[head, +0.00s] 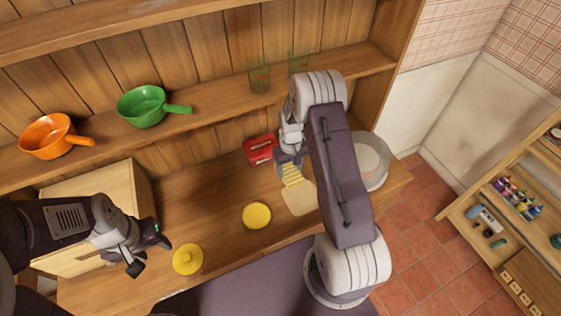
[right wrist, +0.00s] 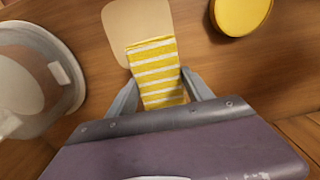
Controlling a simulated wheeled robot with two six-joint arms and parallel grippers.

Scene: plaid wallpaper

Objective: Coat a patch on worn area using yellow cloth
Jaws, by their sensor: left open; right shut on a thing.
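The yellow-and-white striped cloth (head: 292,176) is held by my right gripper (head: 289,160) over the wooden counter. A pale, rounded patch (head: 299,199), which looks like the worn area, lies on the counter just in front of the cloth. In the right wrist view the cloth (right wrist: 155,66) hangs between the two fingers of the right gripper (right wrist: 158,82), and its far edge overlaps the near edge of the pale patch (right wrist: 134,18). Whether the cloth touches the surface is unclear. My left gripper (head: 149,255) is open and empty at the left, beside a yellow knobbed lid or pot (head: 188,259).
A round yellow item (head: 256,215) lies left of the patch. A red box-like item (head: 260,148) stands behind. A clear round container (head: 372,162) stands at the counter's right end. A wooden box (head: 92,205) is at left. Green (head: 143,105) and orange (head: 50,136) pans sit on the shelf.

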